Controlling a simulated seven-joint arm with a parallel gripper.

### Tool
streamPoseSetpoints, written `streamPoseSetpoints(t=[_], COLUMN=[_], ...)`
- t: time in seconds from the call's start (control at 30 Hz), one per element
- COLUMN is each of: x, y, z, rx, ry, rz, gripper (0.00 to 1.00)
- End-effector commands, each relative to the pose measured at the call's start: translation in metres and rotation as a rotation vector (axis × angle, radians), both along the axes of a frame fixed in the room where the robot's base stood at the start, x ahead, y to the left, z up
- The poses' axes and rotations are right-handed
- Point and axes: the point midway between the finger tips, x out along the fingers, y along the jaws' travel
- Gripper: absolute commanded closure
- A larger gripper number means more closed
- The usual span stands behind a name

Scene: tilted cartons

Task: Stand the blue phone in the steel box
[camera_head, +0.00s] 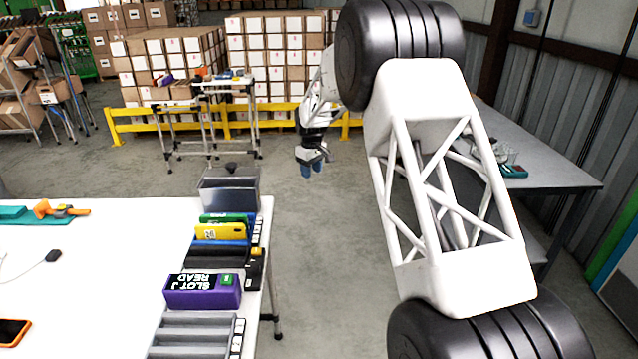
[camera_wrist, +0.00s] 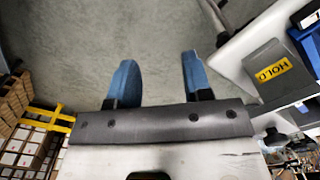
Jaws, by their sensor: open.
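The steel box (camera_head: 228,197) is a grey open-topped box at the far right end of the white table. A blue edge (camera_head: 222,242), probably the blue phone, shows in the rack behind the purple block; most of it is hidden by its neighbours. My gripper (camera_head: 312,172) hangs past the table's far right corner, to the right of the box and clear of it. In the wrist view my gripper (camera_wrist: 160,75) has its two blue fingers apart with only floor between them. A grey box face with a yellow HOLD label (camera_wrist: 272,72), likely the steel box, shows there at right.
A yellow phone (camera_head: 220,231) and a green one (camera_head: 224,218) stand in the rack near the steel box. A purple block (camera_head: 203,291) and empty grey slots (camera_head: 193,334) are nearer. An orange-edged phone (camera_head: 14,332) lies at left. Open floor lies right of the table.

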Motion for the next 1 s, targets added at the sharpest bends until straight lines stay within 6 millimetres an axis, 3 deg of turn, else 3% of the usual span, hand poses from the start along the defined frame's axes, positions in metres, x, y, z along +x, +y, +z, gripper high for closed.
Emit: streamPoseSetpoints(t=[0.4, 1.0], x=[-0.006, -0.007], y=[-0.023, -0.026], z=[-0.042, -0.048], rx=[0.0, 0.0], ry=[0.001, 0.0], rz=[-0.089, -0.104], gripper=[0.54, 0.54])
